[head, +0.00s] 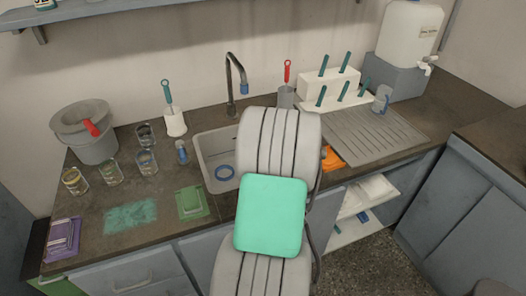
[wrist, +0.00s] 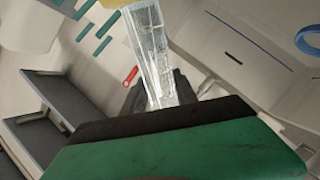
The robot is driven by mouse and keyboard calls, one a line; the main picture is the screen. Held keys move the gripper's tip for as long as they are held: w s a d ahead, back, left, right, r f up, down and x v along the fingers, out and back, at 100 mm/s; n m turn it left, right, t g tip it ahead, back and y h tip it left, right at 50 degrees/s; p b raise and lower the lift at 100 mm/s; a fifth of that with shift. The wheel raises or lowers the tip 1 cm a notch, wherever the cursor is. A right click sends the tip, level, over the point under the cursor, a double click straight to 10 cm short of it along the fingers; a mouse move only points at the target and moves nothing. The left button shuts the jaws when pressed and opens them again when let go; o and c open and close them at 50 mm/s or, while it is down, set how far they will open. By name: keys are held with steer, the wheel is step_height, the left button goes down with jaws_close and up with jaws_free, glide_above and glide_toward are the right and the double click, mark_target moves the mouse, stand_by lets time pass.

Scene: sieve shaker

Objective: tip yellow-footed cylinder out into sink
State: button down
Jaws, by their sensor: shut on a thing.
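My gripper (wrist: 158,92) is shut on a clear, ribbed glass cylinder (wrist: 152,45), which appears tilted in the wrist view. Its pale yellow foot (wrist: 115,4) shows at the top edge of that view, cut off by the frame. The cylinder's other end is hidden behind the green and black gripper body. In the head view my arm hides the gripper and most of the sink's right side.
A tap (head: 232,80) rises behind the sink. A ribbed drainboard (head: 375,135) and a white peg rack (head: 330,88) stand to the right. A cup with a red-handled brush (head: 286,92) stands near. Several glass jars (head: 110,172) and a grey bucket (head: 90,140) are left.

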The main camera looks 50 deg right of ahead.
stand_by(0.3)
steer(key=shift+r+n+g+p, duration=0.25)
steer(key=shift+n+g+p, duration=0.25)
steer(key=shift+n+p, duration=0.75)
steer(key=shift+w+f+n+p, duration=0.1)
steer(key=shift+f+n+p, duration=0.25)
steer(key=shift+f+p, duration=0.15)
stand_by(0.5)
steer(key=shift+w+a+f+g+b, duration=0.1)
steer(key=shift+w+f+g+b, duration=0.1)
steer(key=shift+f+g+b, duration=0.25)
steer(key=shift+w+a+f+n+b, duration=0.1)
steer(key=shift+f+n+b, duration=0.2)
steer(key=shift+b, duration=0.05)
steer(key=shift+w+f+b, duration=0.15)
steer(key=shift+f+b, duration=0.1)
steer(key=shift+b, duration=0.1)
steer(key=shift+w+a+f+n+b, duration=0.1)
steer(key=shift+w+f+n+b, duration=0.05)
steer(key=shift+f+n+b, duration=0.2)
steer(key=shift+w+a+f+n+g+h+b, duration=0.1)
steer(key=shift+w+f+n+g+h+b, duration=0.1)
steer(key=shift+f+n+g+h+b, duration=0.5)
stand_by(0.8)
